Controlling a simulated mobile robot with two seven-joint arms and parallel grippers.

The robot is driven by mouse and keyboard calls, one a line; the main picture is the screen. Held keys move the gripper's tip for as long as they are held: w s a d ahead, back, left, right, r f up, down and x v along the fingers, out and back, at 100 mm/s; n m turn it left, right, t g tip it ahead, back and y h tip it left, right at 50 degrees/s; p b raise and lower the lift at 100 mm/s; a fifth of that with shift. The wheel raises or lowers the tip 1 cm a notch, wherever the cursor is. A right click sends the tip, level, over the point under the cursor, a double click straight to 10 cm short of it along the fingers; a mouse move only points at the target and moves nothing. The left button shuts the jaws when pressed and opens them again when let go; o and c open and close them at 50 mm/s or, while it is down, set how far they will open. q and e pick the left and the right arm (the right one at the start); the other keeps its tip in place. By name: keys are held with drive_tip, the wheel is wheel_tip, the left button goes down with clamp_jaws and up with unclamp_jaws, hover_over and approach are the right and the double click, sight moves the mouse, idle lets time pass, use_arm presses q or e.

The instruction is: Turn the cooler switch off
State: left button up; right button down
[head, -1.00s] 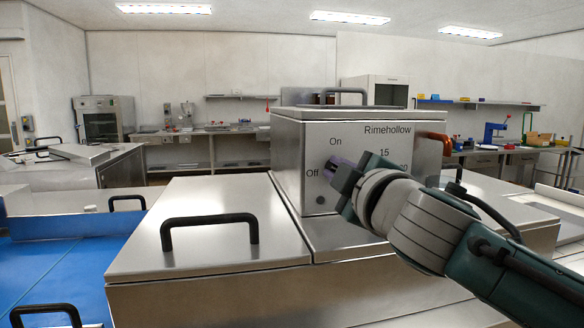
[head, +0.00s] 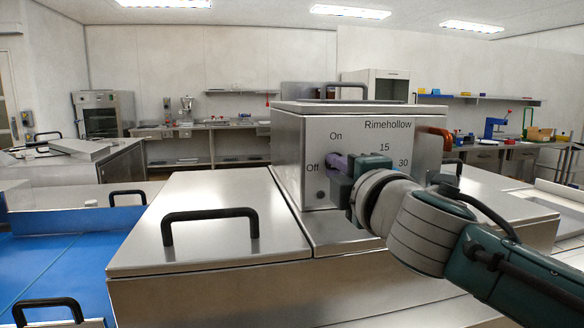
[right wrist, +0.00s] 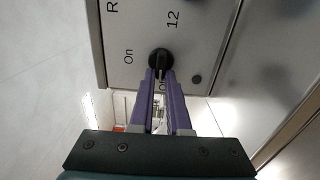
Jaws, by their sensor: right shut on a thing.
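The cooler (head: 290,150) is a steel box marked "Rimehollow", with "On" and "Off" labels on its front panel. Its switch is a black round knob (right wrist: 160,58) with a narrow ridge, seen in the right wrist view. My right gripper (head: 337,164) is at the panel just right of the "Off" label, its purple fingers level. In the right wrist view the gripper (right wrist: 161,75) is shut on the switch's ridge, which lies in line with the fingers, toward the partly covered "Off" label. In the head view my gripper hides the switch. My left gripper is out of view.
A small dark round spot (head: 320,195) is low on the panel. A steel lid (head: 190,240) with a black handle (head: 210,213) lies in front and left. A blue surface (head: 60,262) is at the left.

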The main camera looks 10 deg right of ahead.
drive_tip(key=c, duration=0.9)
unclamp_jaws()
drive_tip(key=shift+s, duration=0.25)
drive_tip(key=s, duration=0.9)
drive_tip(key=shift+s+d, duration=0.15)
drive_tip(key=shift+s, duration=0.05)
